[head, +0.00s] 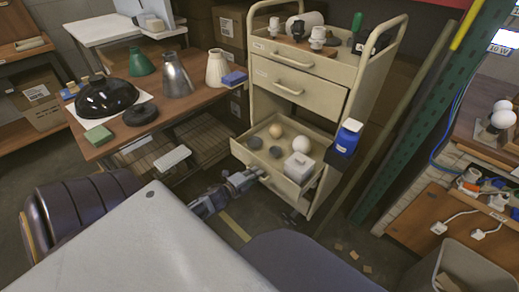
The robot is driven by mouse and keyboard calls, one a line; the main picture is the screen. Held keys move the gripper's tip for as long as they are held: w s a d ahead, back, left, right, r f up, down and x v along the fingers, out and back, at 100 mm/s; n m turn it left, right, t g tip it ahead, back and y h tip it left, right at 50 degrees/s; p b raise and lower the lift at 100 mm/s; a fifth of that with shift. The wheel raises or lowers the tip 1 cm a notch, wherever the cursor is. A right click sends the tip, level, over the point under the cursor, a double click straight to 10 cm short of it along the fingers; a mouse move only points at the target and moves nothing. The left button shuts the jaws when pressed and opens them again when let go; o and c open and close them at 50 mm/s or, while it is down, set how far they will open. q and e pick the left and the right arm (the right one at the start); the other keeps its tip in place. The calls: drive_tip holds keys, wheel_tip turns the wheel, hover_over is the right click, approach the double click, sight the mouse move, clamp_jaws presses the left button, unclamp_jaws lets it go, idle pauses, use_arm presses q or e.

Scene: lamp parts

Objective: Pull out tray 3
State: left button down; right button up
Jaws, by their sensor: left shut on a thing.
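A cream metal cart (322,101) stands at the centre, with closed drawers above. Its lowest visible tray (309,187) sticks out of the front, so its contents show from above. In it lie a white ball (301,144), a tan ball (276,131), a white boxy part (298,166) and dark round pieces (254,142). My left gripper (255,177) is at the front of this tray, shut on its handle. The fingers and handle are small and partly hidden by each other. My right gripper is not in view.
A wooden table (108,147) with lamp shades and a black dome (105,97) stands left of the cart. A green post (410,120) rises further right. Some floor shows right of the cart.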

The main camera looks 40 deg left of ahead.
use_arm(q)
drive_tip(key=f+p+v, duration=0.2)
drive_tip(key=p+v, duration=0.2)
drive_tip(key=v, duration=0.5)
drive_tip(key=shift+s, duration=0.25)
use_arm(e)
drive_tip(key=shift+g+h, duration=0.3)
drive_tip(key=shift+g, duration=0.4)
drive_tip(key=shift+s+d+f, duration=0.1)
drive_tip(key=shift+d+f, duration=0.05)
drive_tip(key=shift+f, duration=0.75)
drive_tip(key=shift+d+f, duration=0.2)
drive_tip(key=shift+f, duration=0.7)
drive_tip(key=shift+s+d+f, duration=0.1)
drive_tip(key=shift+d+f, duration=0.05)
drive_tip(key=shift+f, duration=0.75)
use_arm(q)
drive_tip(key=c, duration=1.5)
unclamp_jaws()
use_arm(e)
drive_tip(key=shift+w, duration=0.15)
use_arm(q)
drive_tip(key=shift+s+r, duration=0.1)
